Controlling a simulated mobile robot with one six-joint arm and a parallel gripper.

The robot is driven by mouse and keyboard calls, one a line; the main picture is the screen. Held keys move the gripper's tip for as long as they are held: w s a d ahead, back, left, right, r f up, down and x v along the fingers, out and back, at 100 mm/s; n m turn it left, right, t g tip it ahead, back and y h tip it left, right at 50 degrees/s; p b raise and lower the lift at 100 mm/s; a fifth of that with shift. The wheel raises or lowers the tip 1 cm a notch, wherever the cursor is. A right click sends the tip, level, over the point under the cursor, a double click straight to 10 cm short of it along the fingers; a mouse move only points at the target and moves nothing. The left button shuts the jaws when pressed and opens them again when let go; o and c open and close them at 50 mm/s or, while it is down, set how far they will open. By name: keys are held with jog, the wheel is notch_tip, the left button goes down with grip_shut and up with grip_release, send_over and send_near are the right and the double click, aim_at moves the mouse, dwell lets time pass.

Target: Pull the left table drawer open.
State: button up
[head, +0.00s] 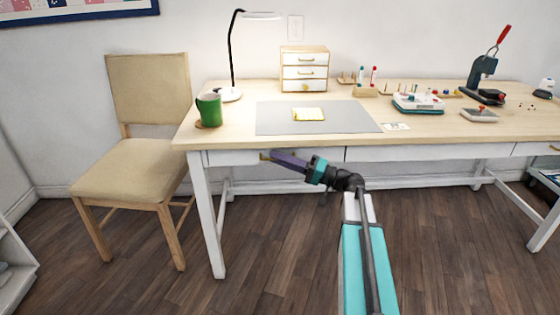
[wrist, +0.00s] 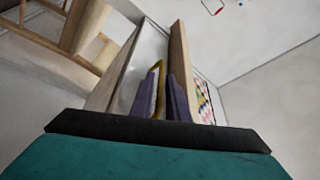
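The left table drawer (head: 232,158) has a white front under the left part of the wooden tabletop. It looks closed, roughly flush with the table's front. My gripper (head: 268,156) reaches in from the right, low in front of this drawer, with its tips at the brass handle (head: 264,156). In the wrist view, the purple fingers of my gripper (wrist: 162,90) are close together, one on each side of the brass handle (wrist: 160,75). They appear shut on it, with little gap visible. The fingers hide part of the handle. The white drawer front (wrist: 147,62) lies just beyond.
A beige chair (head: 130,165) stands left of the table (head: 430,130). A green mug (head: 209,108) sits near the tabletop's left edge, beside a grey mat (head: 275,122). A white table leg (head: 207,220) stands below the drawer's left end. The floor in front is clear.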

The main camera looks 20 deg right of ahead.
grip_shut()
dwell(1.4)
jog(key=shift+s, duration=0.1)
